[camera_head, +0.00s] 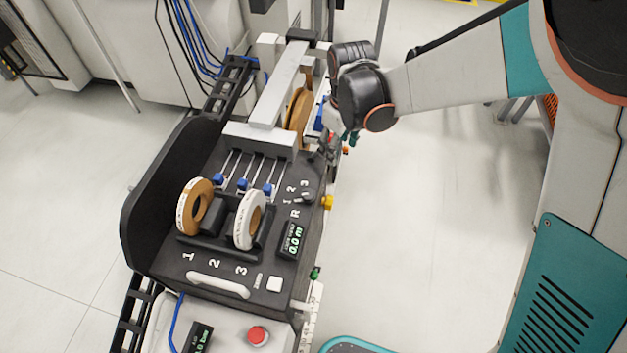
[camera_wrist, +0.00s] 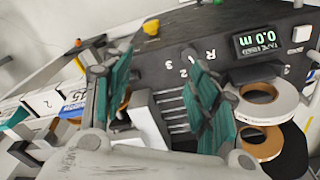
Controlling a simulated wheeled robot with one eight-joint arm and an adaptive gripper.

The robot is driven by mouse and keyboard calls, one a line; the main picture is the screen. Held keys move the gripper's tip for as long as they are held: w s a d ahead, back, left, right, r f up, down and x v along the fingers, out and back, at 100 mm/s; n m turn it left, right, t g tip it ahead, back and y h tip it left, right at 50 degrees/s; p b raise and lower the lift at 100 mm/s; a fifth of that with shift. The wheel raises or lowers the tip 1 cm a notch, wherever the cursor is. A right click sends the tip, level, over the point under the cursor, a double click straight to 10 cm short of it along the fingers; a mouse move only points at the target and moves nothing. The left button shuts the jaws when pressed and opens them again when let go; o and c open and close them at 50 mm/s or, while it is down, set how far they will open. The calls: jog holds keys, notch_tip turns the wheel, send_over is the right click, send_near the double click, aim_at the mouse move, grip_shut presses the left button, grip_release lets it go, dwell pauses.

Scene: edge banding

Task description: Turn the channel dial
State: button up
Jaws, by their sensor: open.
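The channel dial (camera_head: 307,196) is a small grey knob on the right side of the dark machine panel, ringed by the white marks R, 1, 2 and 3.
Tape reels, one white-faced (camera_head: 249,220) and one brown (camera_head: 195,206), stand on the panel. A display (camera_head: 292,240) reads 0.0 m. A yellow knob (camera_head: 327,202) sticks out at the panel edge near the dial. A grey beam (camera_head: 278,88) rises behind. Floor to the right is clear.

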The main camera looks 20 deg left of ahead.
jog(key=n+b, duration=0.1)
jog(key=n, duration=0.1)
send_near(308, 193)
jog(key=shift+g, duration=0.3)
jog(key=f+b, duration=0.1)
jog(key=f, duration=0.3)
jog(key=f+b, duration=0.2)
jog(key=f, duration=0.2)
jog(key=shift+w+a+f, duration=0.1)
jog(key=shift+w+f, duration=0.1)
jog(key=shift+f, duration=0.2)
jog(key=c, duration=1.1)
